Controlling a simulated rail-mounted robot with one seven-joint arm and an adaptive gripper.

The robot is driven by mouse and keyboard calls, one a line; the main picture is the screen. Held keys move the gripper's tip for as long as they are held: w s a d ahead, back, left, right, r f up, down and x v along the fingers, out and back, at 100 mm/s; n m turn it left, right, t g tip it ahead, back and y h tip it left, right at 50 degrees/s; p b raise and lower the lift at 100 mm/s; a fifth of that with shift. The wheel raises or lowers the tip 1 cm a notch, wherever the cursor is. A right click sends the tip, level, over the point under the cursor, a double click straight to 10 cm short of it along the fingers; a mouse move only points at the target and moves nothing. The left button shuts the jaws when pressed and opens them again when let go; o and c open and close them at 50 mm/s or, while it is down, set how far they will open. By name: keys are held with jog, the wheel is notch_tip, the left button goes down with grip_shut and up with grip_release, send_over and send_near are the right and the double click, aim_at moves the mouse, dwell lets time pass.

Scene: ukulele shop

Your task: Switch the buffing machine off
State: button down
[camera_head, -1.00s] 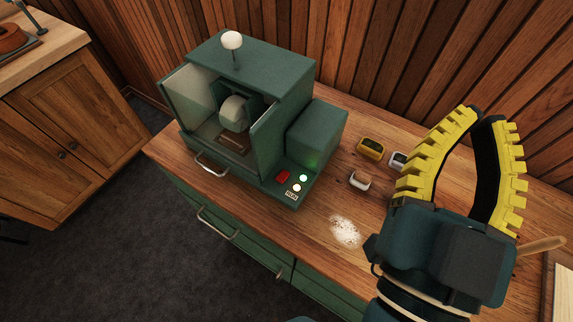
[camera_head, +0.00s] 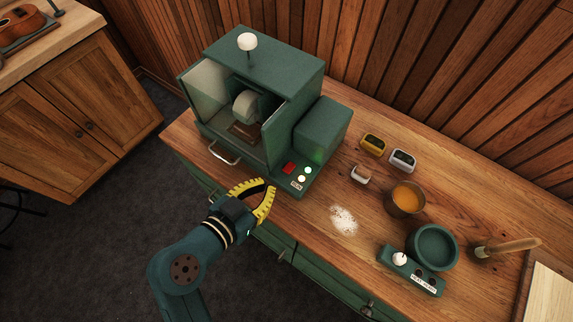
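The buffing machine (camera_head: 262,60) is a green housing with an open front at the back left of the bench. A pale buffing wheel (camera_head: 246,107) shows inside it. A green glow shows on the box behind the panel. My gripper (camera_head: 270,186) has yellow ribbed fingers with their tips together and nothing seen between them. It is at the bench's front edge, just left of and below the panel in the picture. Contact cannot be told.
A handle (camera_head: 226,157) sticks out at the machine's front. To the right are a white powder patch (camera_head: 344,220), small tins (camera_head: 373,143), an orange-filled pot (camera_head: 405,198), a green warmer with a white knob (camera_head: 411,275) and a wooden-handled tool (camera_head: 505,245). Bench between panel and powder is clear.

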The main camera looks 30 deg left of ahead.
aim_at(288, 172)
jog(key=b+x, duration=0.1)
jog(key=x, duration=0.9)
